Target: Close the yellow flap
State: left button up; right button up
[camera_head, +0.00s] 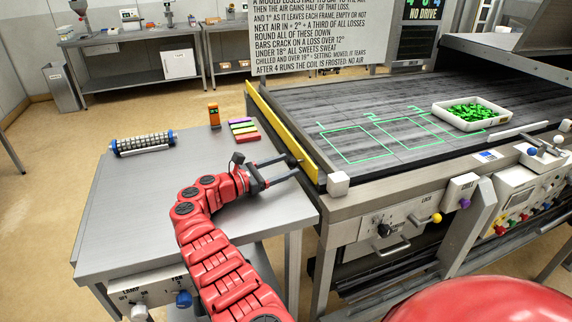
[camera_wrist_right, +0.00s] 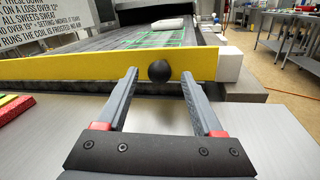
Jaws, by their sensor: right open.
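The yellow flap (camera_head: 284,132) is a long narrow strip along the left edge of the dryer bed (camera_head: 345,115). In the right wrist view the flap (camera_wrist_right: 60,71) spans the picture and looks like a low upright wall with a round black knob (camera_wrist_right: 159,71) on its near face. My right gripper (camera_head: 291,167) is open, its fingers pointing at the flap near its front end. In the wrist view the knob shows between the fingertips; whether they touch it is unclear. My left gripper is not in view.
A grey side table (camera_head: 120,215) adjoins the dryer, holding a roller (camera_head: 143,142), an orange device (camera_head: 214,116) and coloured bars (camera_head: 243,130). A white block (camera_head: 338,184) sits at the flap's front end. A white tray of green pieces (camera_head: 439,118) lies on the bed.

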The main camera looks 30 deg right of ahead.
jog(key=shift+d, duration=0.4)
jog(key=shift+c, duration=0.2)
